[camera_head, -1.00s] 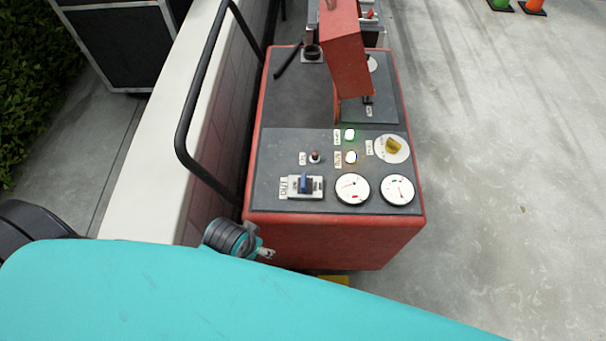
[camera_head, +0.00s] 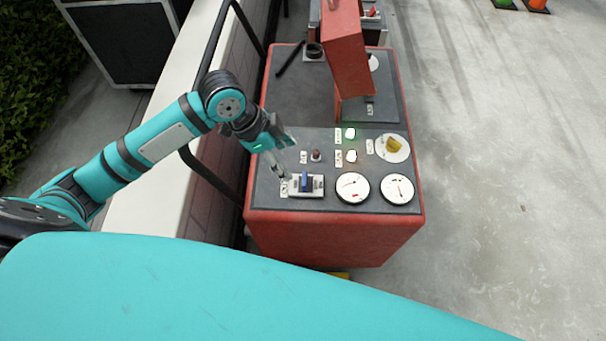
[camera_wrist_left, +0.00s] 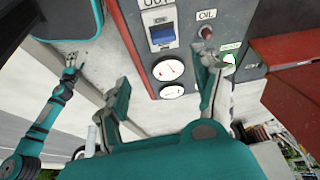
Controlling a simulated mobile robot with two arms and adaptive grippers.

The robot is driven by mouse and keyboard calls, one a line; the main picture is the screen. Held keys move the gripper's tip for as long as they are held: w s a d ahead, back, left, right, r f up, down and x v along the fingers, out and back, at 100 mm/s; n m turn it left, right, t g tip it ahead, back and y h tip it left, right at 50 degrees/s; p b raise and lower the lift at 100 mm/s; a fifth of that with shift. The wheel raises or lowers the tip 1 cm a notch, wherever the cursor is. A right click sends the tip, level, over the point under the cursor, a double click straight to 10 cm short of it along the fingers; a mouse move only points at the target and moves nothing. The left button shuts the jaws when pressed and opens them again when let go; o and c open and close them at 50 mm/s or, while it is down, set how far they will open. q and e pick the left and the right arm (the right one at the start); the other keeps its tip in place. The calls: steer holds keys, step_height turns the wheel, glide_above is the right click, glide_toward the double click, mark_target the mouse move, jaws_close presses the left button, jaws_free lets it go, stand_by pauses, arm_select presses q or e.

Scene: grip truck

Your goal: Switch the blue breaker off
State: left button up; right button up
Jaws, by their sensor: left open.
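The blue breaker (camera_head: 306,182) is a blue lever on a white base at the near left of the red console's dark top panel. It also shows in the left wrist view (camera_wrist_left: 162,36), with a label beside it. My left gripper (camera_head: 284,157) is open and empty, above the panel just behind and left of the breaker. In the left wrist view its spread fingers (camera_wrist_left: 165,72) frame two gauges below the breaker, and neither finger clearly touches it. My right gripper (camera_wrist_left: 75,60) shows small at the left of that view; its jaws are too small to judge.
Two round gauges (camera_head: 352,188) sit right of the breaker. A red button (camera_head: 316,155), lit lamps (camera_head: 350,134) and a yellow knob (camera_head: 394,145) are behind them. A red upright housing (camera_head: 346,60) rises farther back. A black rail (camera_head: 200,85) runs along the left.

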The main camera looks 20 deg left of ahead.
mark_target(304, 178)
arm_select(q)
steer(key=w+a+r+m, duration=0.1)
steer(key=a+r, duration=0.2)
steer(key=r, duration=0.1)
steer(key=shift+g, duration=0.4)
steer(key=x, duration=1.7)
steer(key=shift+w+f, duration=0.1)
steer(key=shift+f, duration=0.15)
steer(key=shift+c, duration=0.2)
